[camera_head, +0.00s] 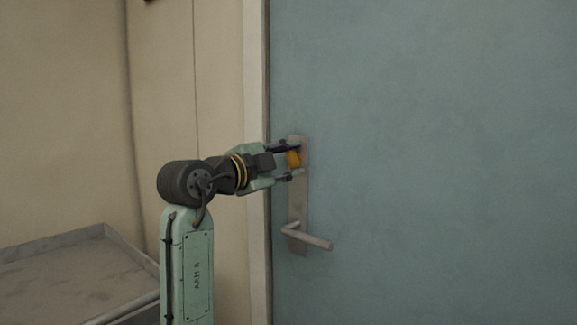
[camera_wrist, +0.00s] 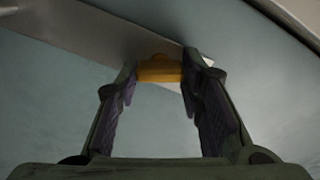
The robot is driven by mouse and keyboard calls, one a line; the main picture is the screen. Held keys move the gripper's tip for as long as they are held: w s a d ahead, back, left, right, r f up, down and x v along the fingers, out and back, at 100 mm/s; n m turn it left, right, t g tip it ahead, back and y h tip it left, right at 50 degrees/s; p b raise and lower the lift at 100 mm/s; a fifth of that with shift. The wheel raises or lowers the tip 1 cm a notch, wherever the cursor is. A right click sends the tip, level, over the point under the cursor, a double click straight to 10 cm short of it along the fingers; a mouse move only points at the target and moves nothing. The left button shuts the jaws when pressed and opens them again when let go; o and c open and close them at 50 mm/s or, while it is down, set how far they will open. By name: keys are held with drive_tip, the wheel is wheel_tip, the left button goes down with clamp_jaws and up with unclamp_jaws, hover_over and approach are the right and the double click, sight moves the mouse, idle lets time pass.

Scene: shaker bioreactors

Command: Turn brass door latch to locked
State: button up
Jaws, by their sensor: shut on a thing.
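The brass latch (camera_head: 293,159) is a small yellow-orange piece on the upper part of a metal door plate (camera_head: 298,205). The plate is fixed to the blue-green door (camera_head: 430,150) near its left edge. My gripper (camera_head: 291,160) reaches the latch from the left and is shut on it. In the wrist view the latch (camera_wrist: 159,69) lies between my two fingertips (camera_wrist: 160,78), with the plate (camera_wrist: 120,35) behind it. The latch lies across the gap between the fingers. I cannot tell from these frames whether it stands at locked.
A lever handle (camera_head: 308,237) sticks out from the plate below my gripper. The pale door frame (camera_head: 256,100) runs up the door's left side. A grey metal tray or cart (camera_head: 60,285) stands at the lower left. The door to the right is bare.

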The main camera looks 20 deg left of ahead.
drive_tip(key=m+b, duration=0.1)
drive_tip(key=m, duration=0.3)
drive_tip(key=shift+m, duration=0.3)
idle(0.5)
drive_tip(key=o, duration=1.2)
drive_tip(key=shift+c, duration=0.2)
drive_tip(key=v, duration=1.2)
